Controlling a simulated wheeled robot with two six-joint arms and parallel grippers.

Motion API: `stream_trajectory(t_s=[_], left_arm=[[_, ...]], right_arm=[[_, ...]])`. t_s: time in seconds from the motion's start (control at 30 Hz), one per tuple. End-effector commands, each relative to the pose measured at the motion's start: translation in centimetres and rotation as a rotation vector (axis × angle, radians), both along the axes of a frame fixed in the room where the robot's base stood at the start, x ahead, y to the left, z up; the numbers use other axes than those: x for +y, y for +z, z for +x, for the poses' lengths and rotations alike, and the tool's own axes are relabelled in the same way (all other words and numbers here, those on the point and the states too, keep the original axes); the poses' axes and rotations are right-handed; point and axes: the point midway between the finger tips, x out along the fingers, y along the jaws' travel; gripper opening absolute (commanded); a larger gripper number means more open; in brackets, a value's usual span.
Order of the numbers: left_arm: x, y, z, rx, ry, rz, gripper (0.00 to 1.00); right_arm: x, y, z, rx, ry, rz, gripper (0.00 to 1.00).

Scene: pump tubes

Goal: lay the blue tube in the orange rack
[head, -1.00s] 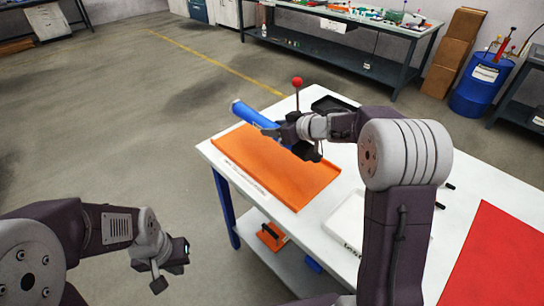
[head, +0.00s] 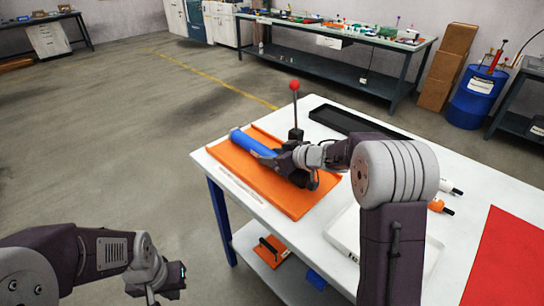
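The blue tube (head: 247,141) lies along the far part of the orange rack (head: 295,205), a shallow tray on the white table. Its left end is over the rack's far-left end. My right gripper (head: 270,159) is closed around the tube's right part, low over the rack, and hides that end. I cannot tell whether the tube fully touches the rack floor. My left gripper (head: 178,281) hangs over the floor at the lower left, away from the table, and its opening is unclear.
A lever with a red knob (head: 294,85) stands just behind the rack. A long black tray (head: 345,121) lies at the back. A white tray (head: 346,238) and a red mat (head: 492,262) are to the right. An orange-banded tube (head: 436,205) shows past my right arm.

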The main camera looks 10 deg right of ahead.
Motion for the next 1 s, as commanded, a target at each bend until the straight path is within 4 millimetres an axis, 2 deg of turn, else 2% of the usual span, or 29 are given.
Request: stream_trajectory(t_s=[0.3, 0.4, 0.47, 0.8, 1.0], left_arm=[[0.0, 0.0, 0.0, 0.0, 0.0, 0.0, 0.0], [0.0, 0.3, 0.0, 0.0, 0.0, 0.0, 0.0], [0.0, 0.8, 0.0, 0.0, 0.0, 0.0, 0.0], [0.0, 3.8, 0.0, 0.0, 0.0, 0.0, 0.0], [0.0, 4.3, 0.0, 0.0, 0.0, 0.0, 0.0]], right_arm=[[0.0, 0.1, 0.0, 0.0, 0.0, -0.001, 0.64], [-0.1, 0.7, -0.1, -0.001, 0.0, -0.002, 0.64], [-0.6, 1.3, -0.8, -0.001, -0.002, -0.001, 0.64], [-4.8, 5.4, -7.0, -0.001, -0.004, 0.0, 0.64], [-5.8, 6.2, -8.7, -0.001, -0.001, 0.0, 0.64]])
